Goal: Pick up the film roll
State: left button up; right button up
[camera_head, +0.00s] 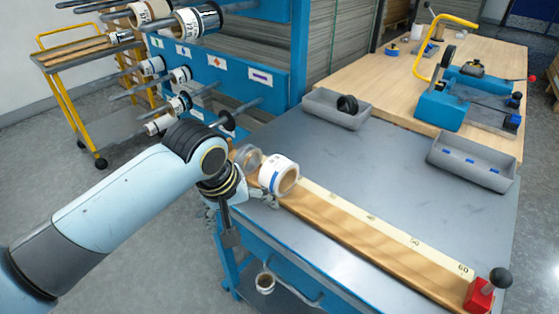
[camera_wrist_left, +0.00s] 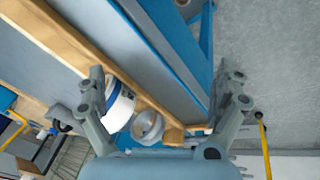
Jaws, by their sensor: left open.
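A white roll with a blue label (camera_head: 279,174) rests at the near left corner of the grey-topped bench. A clear, see-through roll (camera_head: 247,157) is just left of it; I cannot tell for certain which is the film roll. My left gripper (camera_head: 243,200) is at the bench's left edge, just in front of the rolls and partly hidden by my wrist. In the left wrist view its two fingers (camera_wrist_left: 166,98) are spread wide. The white roll (camera_wrist_left: 119,106) shows beside the left finger and the clear roll (camera_wrist_left: 148,127) between the fingers. My right gripper is out of view.
A wooden measuring strip (camera_head: 370,234) runs along the bench front to a red clamp with a black knob (camera_head: 481,293). Grey trays (camera_head: 472,162) stand on the bench. A blue rack with rolls on pegs (camera_head: 215,68) is behind my arm. The bench middle is clear.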

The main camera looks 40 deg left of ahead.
aim_at(271, 168)
pick_arm(q)
jog(key=w+a+r+n+p, duration=0.1)
jog(key=w+r+n+p, duration=0.1)
jog(key=w+r+n, duration=0.6)
jog(key=shift+t+h, duration=0.3)
jog(key=x, duration=0.4)
jog(key=shift+w+a+r, duration=0.1)
jog(key=shift+w+a, duration=0.05)
jog(key=shift+w, duration=0.2)
jog(key=x, duration=0.2)
jog(key=b+x, duration=0.1)
jog(key=x, duration=0.2)
jog(key=shift+w, duration=0.45)
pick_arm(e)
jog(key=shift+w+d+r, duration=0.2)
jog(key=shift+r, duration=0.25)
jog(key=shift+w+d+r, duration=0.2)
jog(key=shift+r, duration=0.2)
pick_arm(q)
jog(key=shift+c, duration=0.4)
jog(key=c, duration=1.1)
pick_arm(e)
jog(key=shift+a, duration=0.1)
